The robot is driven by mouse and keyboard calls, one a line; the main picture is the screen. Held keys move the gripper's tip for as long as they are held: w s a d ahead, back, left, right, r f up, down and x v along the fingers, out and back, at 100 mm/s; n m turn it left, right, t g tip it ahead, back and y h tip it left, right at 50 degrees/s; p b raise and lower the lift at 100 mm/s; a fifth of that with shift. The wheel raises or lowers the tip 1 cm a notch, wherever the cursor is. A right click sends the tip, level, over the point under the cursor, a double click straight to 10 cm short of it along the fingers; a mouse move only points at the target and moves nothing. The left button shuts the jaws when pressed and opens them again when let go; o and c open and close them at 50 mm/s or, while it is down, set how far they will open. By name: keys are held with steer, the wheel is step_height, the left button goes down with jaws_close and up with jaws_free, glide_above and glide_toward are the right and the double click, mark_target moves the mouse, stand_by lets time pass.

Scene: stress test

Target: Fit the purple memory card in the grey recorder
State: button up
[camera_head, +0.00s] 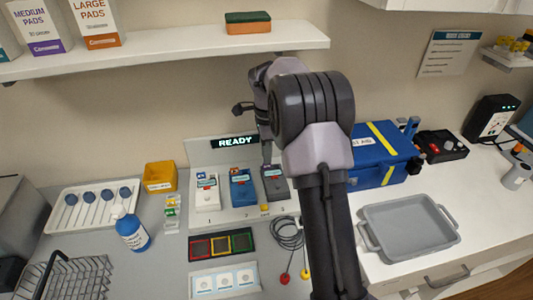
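A dark grey device (275,184), most likely the grey recorder, stands third in a row on a pale stand marked 1, 2, 3. A white device (207,192) and a blue device (241,189) stand to its left. I cannot make out the purple memory card for certain. Small light cards with green show in a narrow holder (172,213) left of the stand. My gripper (267,158) points down just above the top of the grey device. Its fingers are too small and dark to tell whether they are open or hold anything.
A READY display (235,142) stands behind the devices. A yellow bin (159,177), a blue bottle (131,232) and a white tray (92,208) are left. A coiled cable (287,234) lies in front. A blue case (385,160) and grey tray (410,228) are right. A shelf (170,54) overhangs.

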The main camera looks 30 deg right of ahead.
steer(key=shift+r+p, duration=0.55)
steer(key=shift+r, duration=0.3)
steer(key=shift+o, duration=0.4)
steer(key=shift+f, duration=0.1)
steer(key=o, duration=0.5)
steer(key=shift+c, duration=0.2)
